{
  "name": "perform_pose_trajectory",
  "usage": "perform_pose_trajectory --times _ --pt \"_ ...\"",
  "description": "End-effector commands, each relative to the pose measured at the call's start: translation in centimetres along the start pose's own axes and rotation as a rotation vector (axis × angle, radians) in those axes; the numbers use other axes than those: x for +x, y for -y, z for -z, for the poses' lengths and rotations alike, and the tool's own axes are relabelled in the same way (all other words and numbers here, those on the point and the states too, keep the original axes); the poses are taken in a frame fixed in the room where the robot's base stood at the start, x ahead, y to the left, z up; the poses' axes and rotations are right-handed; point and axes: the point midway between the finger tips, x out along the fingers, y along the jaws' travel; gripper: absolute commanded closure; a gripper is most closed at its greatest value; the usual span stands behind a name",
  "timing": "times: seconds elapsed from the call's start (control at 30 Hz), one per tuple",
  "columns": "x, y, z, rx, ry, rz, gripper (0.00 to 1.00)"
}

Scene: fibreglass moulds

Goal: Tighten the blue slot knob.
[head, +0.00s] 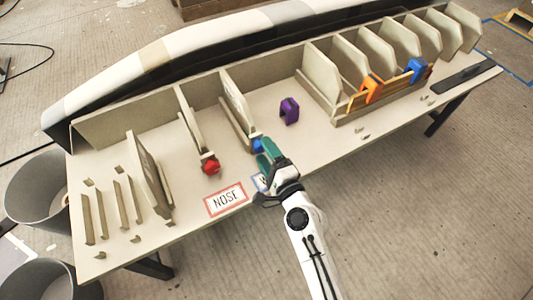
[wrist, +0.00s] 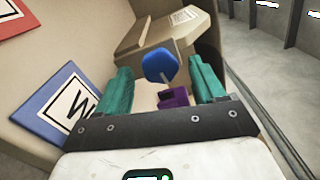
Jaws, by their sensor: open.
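The blue slot knob (head: 257,146) sits at the front end of an upright beige panel slot on the table, partly hidden by my gripper in the head view. In the wrist view the blue knob (wrist: 160,65) is a faceted head on a thin stem. My gripper (head: 268,152) has two teal fingers and is open. In the wrist view the knob shows in the gap between the fingertips of my gripper (wrist: 162,77), with clear space on both sides. No contact shows. How deep it lies between the fingers I cannot tell.
A red knob (head: 210,166) stands left on a neighbouring slot. A purple clip (head: 289,111) lies on the table behind my gripper. A NOSE label (head: 226,198) and a blue-bordered label (wrist: 52,103) lie near the front edge. Orange (head: 371,89) and blue (head: 414,69) clips sit right.

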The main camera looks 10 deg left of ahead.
Motion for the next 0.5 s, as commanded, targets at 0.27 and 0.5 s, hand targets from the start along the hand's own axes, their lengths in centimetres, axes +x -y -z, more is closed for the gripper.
perform_pose_trajectory --times 0.27,0.5 --pt "-3.6 -0.2 0.1 0.003 -0.002 -0.002 0.31" --pt "-8.0 -0.2 0.1 0.002 -0.003 -0.002 0.31"
